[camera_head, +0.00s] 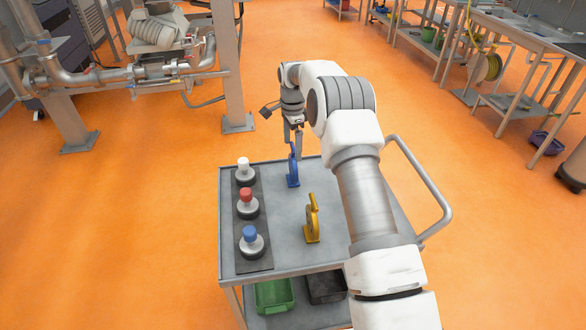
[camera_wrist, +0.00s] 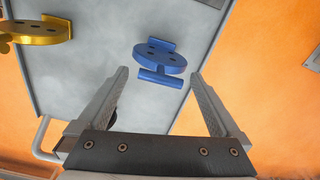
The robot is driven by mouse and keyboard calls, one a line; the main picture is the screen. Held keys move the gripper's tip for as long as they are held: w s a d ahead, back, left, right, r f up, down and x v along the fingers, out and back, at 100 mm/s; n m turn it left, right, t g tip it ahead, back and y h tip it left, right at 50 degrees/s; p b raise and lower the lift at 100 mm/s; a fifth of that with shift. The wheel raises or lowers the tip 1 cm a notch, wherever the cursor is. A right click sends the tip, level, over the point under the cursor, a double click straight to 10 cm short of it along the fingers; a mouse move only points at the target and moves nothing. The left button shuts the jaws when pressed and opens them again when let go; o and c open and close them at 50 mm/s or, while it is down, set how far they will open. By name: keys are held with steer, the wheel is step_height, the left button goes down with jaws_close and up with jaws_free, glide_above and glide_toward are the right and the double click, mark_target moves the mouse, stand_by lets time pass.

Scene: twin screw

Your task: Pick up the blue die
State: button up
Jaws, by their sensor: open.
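The blue die (camera_head: 293,170) stands upright on the cart top (camera_head: 277,211), near its far edge. In the wrist view the blue die (camera_wrist: 160,60) shows as a flat blue disc with several holes and a bar at its near side. My gripper (camera_head: 297,140) is at the top of the blue die in the head view. In the wrist view my gripper (camera_wrist: 160,76) is open, with its fingers on either side of the die's near bar and no visible contact. Whether the fingertips reach past the bar is hard to tell.
A yellow die (camera_head: 312,222) stands nearer on the cart. To the left, a dark strip (camera_head: 253,266) holds fittings with white (camera_head: 243,163), red (camera_head: 246,195) and blue (camera_head: 249,233) tops. Green (camera_head: 274,295) and black (camera_head: 326,287) bins sit below. A handle (camera_head: 425,180) juts out right.

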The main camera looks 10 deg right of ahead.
mark_target(293, 165)
step_height(293, 165, down, 4)
steer(key=shift+r, duration=0.1)
jaws_close()
stand_by(0.5)
